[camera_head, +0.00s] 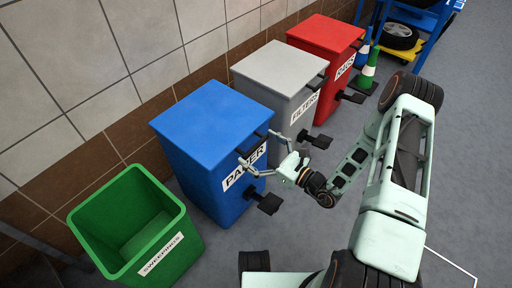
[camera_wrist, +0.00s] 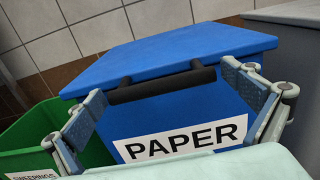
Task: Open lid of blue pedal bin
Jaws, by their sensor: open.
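The blue pedal bin (camera_head: 192,165) stands against the tiled wall, with a white label reading PAPER. Its flat blue lid (camera_head: 212,108) is shut. A black bar handle (camera_wrist: 162,84) is on the lid's front edge. A black pedal (camera_head: 267,203) sticks out low at the bin's front. My gripper (camera_head: 257,155) is open in front of the bin at handle height. In the wrist view the two fingers (camera_wrist: 160,92) are spread wide, one near each end of the handle. I cannot tell whether either finger touches it.
An open green bin (camera_head: 165,250) labelled SWEEPINGS stands to the left. A grey bin (camera_head: 278,75) and a red bin (camera_head: 325,40) with pedals stand to the right. Green and blue cones (camera_head: 368,72) and a blue rack (camera_head: 425,25) are beyond.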

